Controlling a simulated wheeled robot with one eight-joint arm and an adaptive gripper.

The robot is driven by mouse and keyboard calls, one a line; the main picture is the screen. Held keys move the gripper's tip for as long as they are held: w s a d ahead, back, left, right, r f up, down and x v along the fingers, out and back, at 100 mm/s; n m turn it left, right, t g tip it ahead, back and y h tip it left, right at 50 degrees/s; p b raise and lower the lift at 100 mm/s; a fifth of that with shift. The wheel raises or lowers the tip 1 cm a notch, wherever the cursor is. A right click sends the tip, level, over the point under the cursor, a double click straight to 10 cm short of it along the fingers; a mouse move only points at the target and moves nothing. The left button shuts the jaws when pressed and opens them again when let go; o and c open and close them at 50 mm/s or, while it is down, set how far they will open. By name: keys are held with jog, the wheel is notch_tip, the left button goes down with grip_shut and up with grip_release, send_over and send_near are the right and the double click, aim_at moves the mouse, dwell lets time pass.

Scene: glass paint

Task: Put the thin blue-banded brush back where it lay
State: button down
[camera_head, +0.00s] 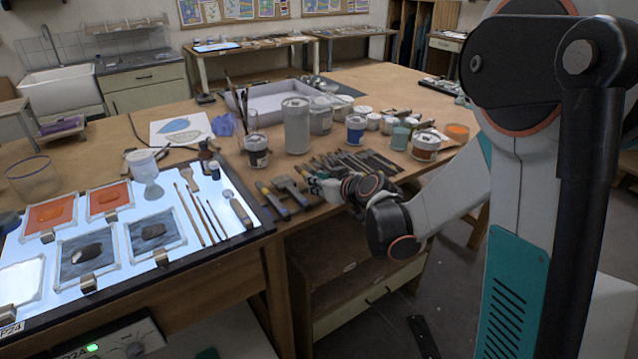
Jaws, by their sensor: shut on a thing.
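My gripper (312,185) is low over the front edge of the wooden table, at the row of brushes. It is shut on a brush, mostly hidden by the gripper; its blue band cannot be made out. Several brushes and tools (352,162) lie side by side to the right of and behind the gripper. To its left lie a wide flat brush (290,189) and another brush with a blue and yellow handle (271,196). Thin brushes (207,217) also lie on the lit light panel at the left.
Jars and paint pots stand behind the brush row, including a tall grey jar (296,128), a blue-banded pot (356,129) and a brown-banded pot (425,146). The light panel (172,262) holds framed glass pieces. A grey tray (270,100) lies further back.

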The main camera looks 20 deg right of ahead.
jog(key=shift+s+f+b, duration=0.1)
jog(key=shift+f+b, duration=0.5)
jog(key=shift+b, duration=0.05)
dwell(1.1)
jog(key=c, duration=1.4)
grip_release()
